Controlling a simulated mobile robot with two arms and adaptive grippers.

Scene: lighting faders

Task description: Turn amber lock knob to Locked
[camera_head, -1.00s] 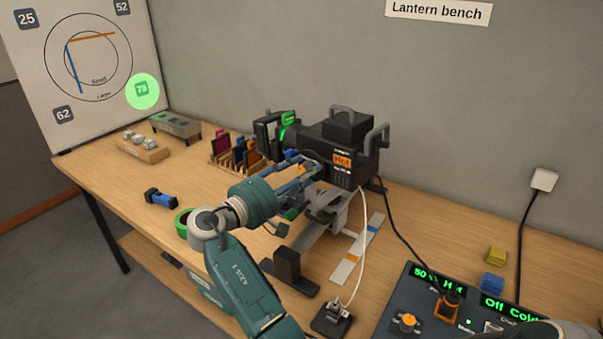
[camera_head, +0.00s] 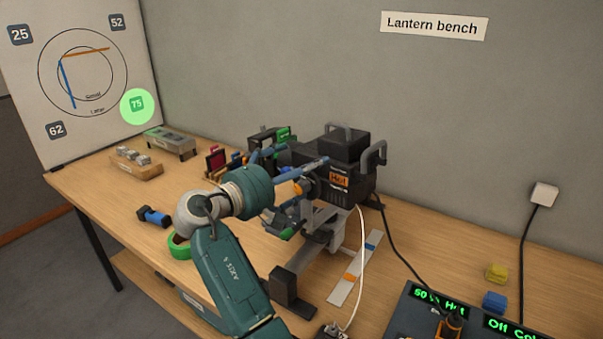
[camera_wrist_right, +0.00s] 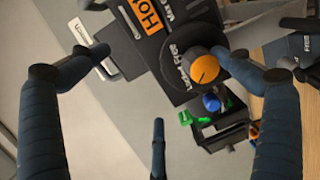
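The amber knob (camera_head: 303,187) sits on the side of the black lantern (camera_head: 345,150), left of its "Hot" label. In the right wrist view the knob (camera_wrist_right: 205,69) is round, beside the words "Locked" and "Free"; I cannot tell for sure which its dark mark points at. My right gripper (camera_wrist_right: 187,70) is open, its blue fingers spread apart with the knob showing between them; it also shows by the lantern in the head view (camera_head: 300,180). No finger is clearly touching the knob. My left gripper is not in view.
A console (camera_head: 415,310) with green displays stands at lower right. Yellow (camera_head: 497,272) and blue (camera_head: 494,301) blocks lie behind it. Cables run down from the lantern. Green tape (camera_head: 180,244) and a blue-black torch (camera_head: 153,216) lie at left. Coloured slides (camera_head: 216,160) stand beside the lantern.

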